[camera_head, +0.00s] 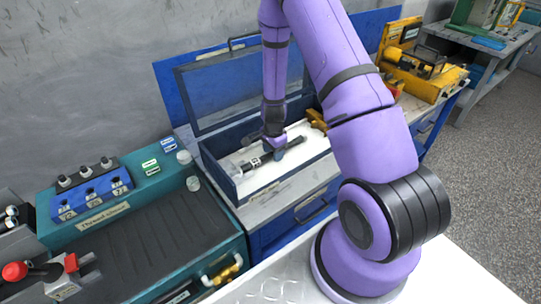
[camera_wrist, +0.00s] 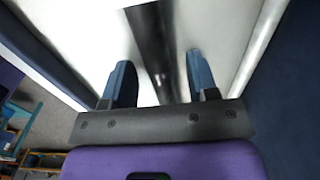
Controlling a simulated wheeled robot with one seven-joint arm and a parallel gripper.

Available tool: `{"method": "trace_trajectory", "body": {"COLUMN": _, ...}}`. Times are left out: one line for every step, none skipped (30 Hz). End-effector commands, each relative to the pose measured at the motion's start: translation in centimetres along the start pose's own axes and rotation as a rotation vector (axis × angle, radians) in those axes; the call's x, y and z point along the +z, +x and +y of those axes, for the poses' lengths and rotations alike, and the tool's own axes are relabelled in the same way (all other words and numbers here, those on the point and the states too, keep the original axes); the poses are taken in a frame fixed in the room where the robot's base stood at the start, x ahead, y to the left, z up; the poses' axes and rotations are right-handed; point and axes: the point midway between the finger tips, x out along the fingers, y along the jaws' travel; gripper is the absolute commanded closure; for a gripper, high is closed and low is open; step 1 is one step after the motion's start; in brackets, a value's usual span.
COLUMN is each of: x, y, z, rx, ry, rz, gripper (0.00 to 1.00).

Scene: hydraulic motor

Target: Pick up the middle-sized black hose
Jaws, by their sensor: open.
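A black hose (camera_wrist: 153,40) runs lengthwise between my gripper's two blue fingers in the wrist view. Its near end is close to the gripper's palm, and its far end leaves the top of the picture. I cannot tell its size against other hoses. My gripper (camera_wrist: 160,60) is open, with a gap visible on both sides of the hose. In the head view my gripper (camera_head: 279,154) is low inside the open blue toolbox (camera_head: 232,195), over its white bottom. Dark parts lie there beside the gripper, partly hidden by it.
The toolbox's raised blue lid (camera_head: 232,90) stands behind my arm. A clear cylinder (camera_head: 237,172) lies at the box's left end, and a yellow part (camera_head: 317,121) is at its right. A teal workbench (camera_head: 150,240) is at left, and a yellow machine (camera_head: 425,75) at right.

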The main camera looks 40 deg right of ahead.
Motion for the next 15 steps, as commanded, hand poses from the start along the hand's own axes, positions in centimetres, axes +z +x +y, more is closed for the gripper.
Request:
{"method": "trace_trajectory", "body": {"x": 0.0, "y": 0.0, "z": -0.01, "rx": 0.0, "ry": 0.0, "rz": 0.0, "gripper": 0.46}}
{"method": "trace_trajectory", "body": {"x": 0.0, "y": -0.01, "z": -0.01, "rx": 0.0, "ry": 0.0, "rz": 0.0, "gripper": 0.46}}
{"method": "trace_trajectory", "body": {"x": 0.0, "y": -0.01, "z": -0.01, "rx": 0.0, "ry": 0.0, "rz": 0.0, "gripper": 0.46}}
{"method": "trace_trajectory", "body": {"x": 0.01, "y": -0.01, "z": 0.0, "rx": 0.0, "ry": 0.0, "rz": 0.0, "gripper": 0.46}}
{"method": "trace_trajectory", "body": {"x": 0.01, "y": -0.02, "z": 0.0, "rx": 0.0, "ry": 0.0, "rz": 0.0, "gripper": 0.51}}
{"method": "trace_trajectory", "body": {"x": 0.01, "y": -0.02, "z": 0.0, "rx": 0.0, "ry": 0.0, "rz": 0.0, "gripper": 0.6}}
{"method": "trace_trajectory", "body": {"x": 0.01, "y": -0.02, "z": 0.0, "rx": 0.0, "ry": 0.0, "rz": 0.0, "gripper": 0.67}}
{"method": "trace_trajectory", "body": {"x": 0.01, "y": -0.02, "z": 0.0, "rx": 0.0, "ry": 0.0, "rz": 0.0, "gripper": 0.74}}
{"method": "trace_trajectory", "body": {"x": 0.01, "y": -0.02, "z": 0.01, "rx": 0.0, "ry": 0.0, "rz": 0.0, "gripper": 0.83}}
{"method": "trace_trajectory", "body": {"x": 0.01, "y": -0.02, "z": 0.0, "rx": 0.0, "ry": 0.0, "rz": 0.0, "gripper": 0.9}}
{"method": "trace_trajectory", "body": {"x": 0.01, "y": -0.02, "z": 0.0, "rx": 0.0, "ry": 0.0, "rz": 0.0, "gripper": 0.97}}
{"method": "trace_trajectory", "body": {"x": 0.01, "y": -0.03, "z": 0.0, "rx": 0.0, "ry": 0.0, "rz": 0.0, "gripper": 1.0}}
{"method": "trace_trajectory", "body": {"x": 0.01, "y": -0.03, "z": 0.0, "rx": 0.0, "ry": 0.0, "rz": 0.0, "gripper": 1.0}}
{"method": "trace_trajectory", "body": {"x": 0.01, "y": -0.05, "z": -0.02, "rx": 0.0, "ry": 0.0, "rz": 0.0, "gripper": 1.0}}
{"method": "trace_trajectory", "body": {"x": 0.01, "y": -0.05, "z": -0.02, "rx": 0.0, "ry": 0.0, "rz": 0.0, "gripper": 1.0}}
